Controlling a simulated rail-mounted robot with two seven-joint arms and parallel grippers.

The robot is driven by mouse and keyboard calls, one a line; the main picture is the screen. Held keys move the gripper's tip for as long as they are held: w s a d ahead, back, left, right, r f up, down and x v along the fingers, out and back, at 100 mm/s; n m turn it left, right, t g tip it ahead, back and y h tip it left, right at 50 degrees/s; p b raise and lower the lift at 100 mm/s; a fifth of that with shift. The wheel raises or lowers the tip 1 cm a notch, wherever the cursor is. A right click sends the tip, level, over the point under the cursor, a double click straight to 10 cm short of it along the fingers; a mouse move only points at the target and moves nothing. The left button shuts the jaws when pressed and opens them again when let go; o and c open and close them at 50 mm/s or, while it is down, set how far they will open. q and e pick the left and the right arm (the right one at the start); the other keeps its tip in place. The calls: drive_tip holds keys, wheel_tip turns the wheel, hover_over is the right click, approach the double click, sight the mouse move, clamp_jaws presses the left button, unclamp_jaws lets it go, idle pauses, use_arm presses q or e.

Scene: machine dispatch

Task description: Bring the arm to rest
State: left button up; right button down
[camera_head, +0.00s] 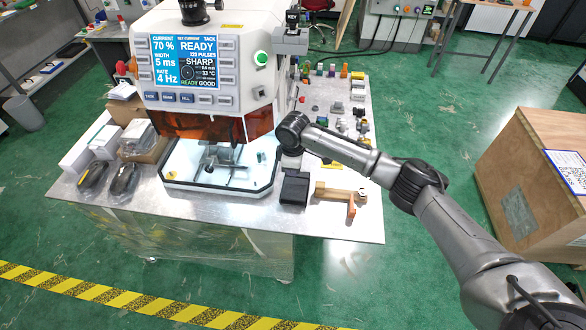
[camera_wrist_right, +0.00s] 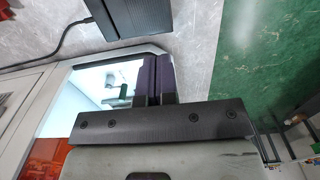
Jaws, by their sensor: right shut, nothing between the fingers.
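My right arm reaches in from the lower right of the head view and ends beside the machine's right side. Its gripper (camera_head: 291,161) points down at the right edge of the machine's lit work tray (camera_head: 216,191). In the right wrist view the two dark fingers of the gripper (camera_wrist_right: 153,68) are together with nothing between them. The fingers overlap the tray's corner in that view; I cannot tell their height above it. My left gripper is not in view.
The white machine (camera_head: 190,25) with its display stands on a metal table (camera_head: 345,228). A black box (camera_head: 294,189) and a wooden piece (camera_head: 340,192) lie near the gripper. Several small parts stand behind. A wooden crate (camera_head: 520,150) stands on the right. Green floor lies between.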

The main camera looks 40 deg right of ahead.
idle(0.4)
drive_tip(key=w+a+r+m+t+h, duration=0.15)
drive_tip(key=a+r+t, duration=0.25)
drive_tip(key=r, duration=0.4)
drive_tip(key=w+a+r+t+h, duration=0.1)
drive_tip(key=w+a+r+t, duration=0.2)
drive_tip(key=r, duration=0.5)
drive_tip(key=s+a+r+t+y, duration=0.1)
drive_tip(key=s+a+r+t, duration=0.1)
drive_tip(key=s+a+t, duration=0.35)
drive_tip(key=s+a+f+m+g+y, duration=0.1)
drive_tip(key=s+f+m+g, duration=0.15)
drive_tip(key=s+f, duration=0.8)
drive_tip(key=s+a+f+m+g, duration=0.1)
drive_tip(key=s+f+g, duration=0.45)
drive_tip(key=s, duration=0.85)
drive_tip(key=s+f+m+g+y, duration=0.1)
drive_tip(key=s+f, duration=0.9)
drive_tip(key=s, duration=0.2)
wheel_tip(320, 180, up, 27)
drive_tip(key=p, duration=2.7)
drive_tip(key=shift+a+r+p, duration=0.15)
drive_tip(key=shift+r+p, duration=0.05)
drive_tip(key=shift+p, duration=0.15)
